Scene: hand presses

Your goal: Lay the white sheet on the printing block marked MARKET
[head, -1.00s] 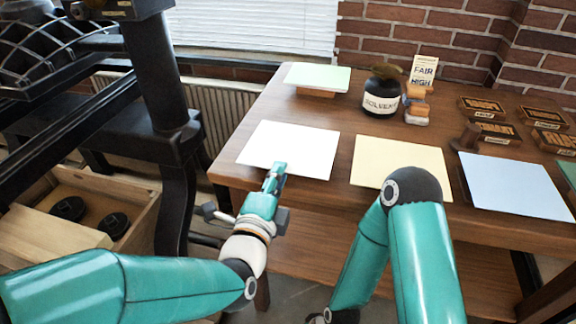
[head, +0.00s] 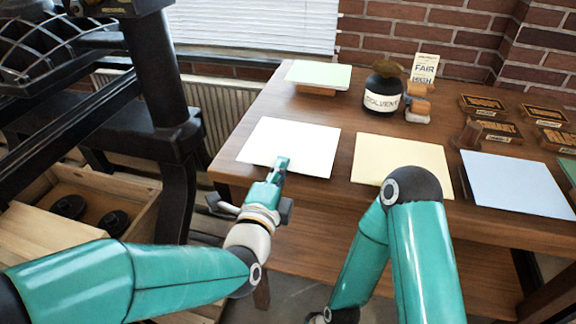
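The white sheet (head: 290,142) lies flat near the left end of the wooden table. My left gripper (head: 281,163) is over the sheet's near edge, seen narrow and edge-on, so its finger gap and any grip on the edge cannot be told. Several dark printing blocks with small labels stand at the right: a rear one (head: 484,103), one in front of it (head: 492,132) and others beside them. Their lettering is too blurred to tell surely which reads MARKET.
A black solvent bottle (head: 382,94) and a FAIR card (head: 425,68) stand at the back. A black press (head: 165,110) stands left.

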